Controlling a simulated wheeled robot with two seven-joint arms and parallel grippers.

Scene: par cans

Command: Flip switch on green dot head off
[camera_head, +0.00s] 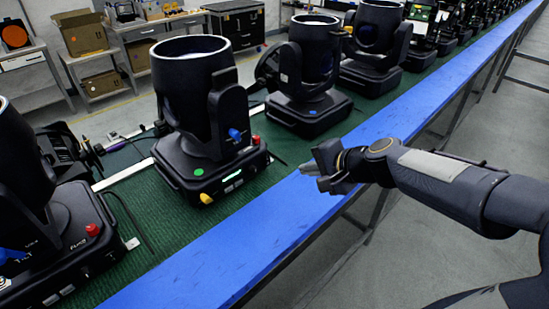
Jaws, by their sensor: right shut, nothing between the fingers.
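The green dot head (204,118) is a black par can on a square base, standing upright on the green mat left of centre. Its green dot (198,172) is on the base's front. A yellow knob (206,198), a lit green-white strip (233,178) and a red switch (256,140) show along the base. A blue knob (235,134) is on the yoke. My right gripper (308,168) is shut and empty, over the blue edge to the right of this head, apart from it. My left gripper is not in view.
Another head (88,230) with a red switch stands at left. A head with a blue dot (311,112) stands behind to the right, with several more beyond. The blue table edge (240,246) is clear. Boxes and benches stand at the back.

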